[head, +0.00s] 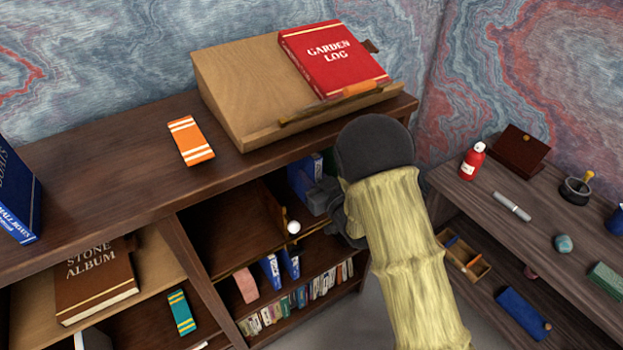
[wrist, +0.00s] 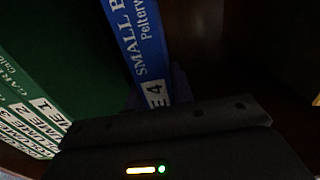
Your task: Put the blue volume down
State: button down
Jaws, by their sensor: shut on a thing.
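My gripper (head: 328,200) reaches into the upper compartment of the dark wooden bookcase. It is shut on a blue volume (head: 302,178), which is partly hidden by the gripper and the top board. In the wrist view the blue volume (wrist: 143,45) shows a spine with white lettering, including "SMALL B" and a 4. It stands nearly upright, slightly tilted in the picture. Its lower end is hidden behind the dark gripper body (wrist: 165,125). I cannot tell whether it touches the shelf.
Green volumes (wrist: 50,70) stand left of the blue one in the wrist view; the space right of it looks dark and empty. Other blue volumes (head: 271,269) stand on the lower shelf. A white knob (head: 293,227) is near the gripper. A sloped stand (head: 235,90) sits on top.

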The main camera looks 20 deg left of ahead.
jog(key=shift+f, duration=0.1)
jog(key=c, duration=1.2)
grip_release()
jog(key=shift+f, duration=0.1)
jog(key=shift+s+d, duration=0.15)
jog(key=b+v, duration=0.1)
jog(key=v, duration=1)
jog(key=shift+s+d, duration=0.2)
jog(key=shift+s, duration=0.15)
jog(key=shift+w, duration=0.1)
